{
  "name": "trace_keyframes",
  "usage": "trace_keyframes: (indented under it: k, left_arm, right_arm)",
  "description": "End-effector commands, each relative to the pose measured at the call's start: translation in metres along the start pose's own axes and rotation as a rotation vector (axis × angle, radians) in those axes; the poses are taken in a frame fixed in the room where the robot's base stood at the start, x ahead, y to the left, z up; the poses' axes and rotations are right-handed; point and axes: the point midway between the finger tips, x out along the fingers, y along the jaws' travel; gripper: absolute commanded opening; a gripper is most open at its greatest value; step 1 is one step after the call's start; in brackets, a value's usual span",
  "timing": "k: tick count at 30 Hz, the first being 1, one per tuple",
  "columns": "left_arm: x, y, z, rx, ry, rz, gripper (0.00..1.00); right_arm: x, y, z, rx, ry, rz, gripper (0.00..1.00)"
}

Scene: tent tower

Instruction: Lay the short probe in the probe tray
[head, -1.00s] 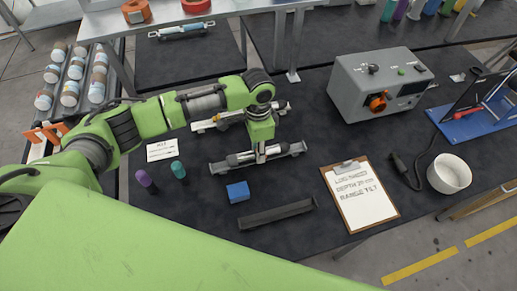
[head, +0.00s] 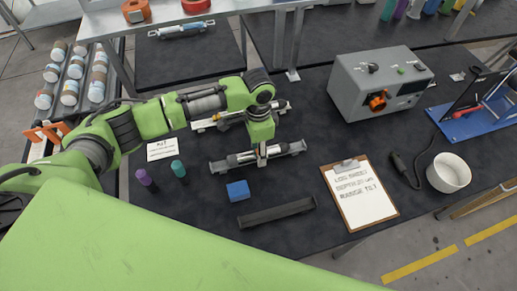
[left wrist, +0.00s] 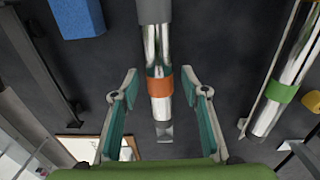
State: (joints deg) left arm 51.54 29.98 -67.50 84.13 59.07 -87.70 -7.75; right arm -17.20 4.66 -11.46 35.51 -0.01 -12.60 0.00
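A silver probe with an orange band (left wrist: 160,84) lies between the fingers of my left gripper (left wrist: 160,115), which is open with a gap on both sides. In the head view this probe (head: 242,158) rests on a front holder, with the left gripper (head: 262,158) over it. A second probe with a green band (left wrist: 282,93) lies on a holder behind; my arm partly hides it in the head view (head: 236,117). A long dark tray (head: 277,213) lies empty near the front edge. I cannot tell for certain which probe is shorter. My right gripper is out of view.
A blue block (head: 237,190) sits between the front holder and the dark tray. Purple (head: 145,177) and teal (head: 178,168) pegs stand to the left. A clipboard (head: 361,195), a grey instrument box (head: 380,82) and a white bowl (head: 449,173) are to the right.

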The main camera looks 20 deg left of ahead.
Motion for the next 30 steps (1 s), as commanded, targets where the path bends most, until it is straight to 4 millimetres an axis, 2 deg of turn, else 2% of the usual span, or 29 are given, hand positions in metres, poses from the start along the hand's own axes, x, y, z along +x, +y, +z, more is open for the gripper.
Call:
trace_keyframes:
  k: [9,13,17,24,30]
  left_arm:
    - [0.000,0.000,0.001,0.000,-0.002,0.000,0.43]
    - [-0.009,-0.001,0.000,-0.001,0.000,-0.001,0.43]
    - [-0.031,-0.001,0.000,-0.001,0.002,-0.003,0.43]
    - [-0.083,-0.001,-0.001,0.001,0.002,-0.002,0.43]
    - [-0.112,0.000,-0.001,0.000,0.001,-0.001,0.43]
  right_arm:
    - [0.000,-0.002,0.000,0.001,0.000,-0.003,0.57]
    - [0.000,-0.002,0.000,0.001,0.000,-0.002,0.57]
    - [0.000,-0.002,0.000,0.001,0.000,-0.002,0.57]
    - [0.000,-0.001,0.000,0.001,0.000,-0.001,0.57]
    - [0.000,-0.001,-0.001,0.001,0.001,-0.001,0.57]
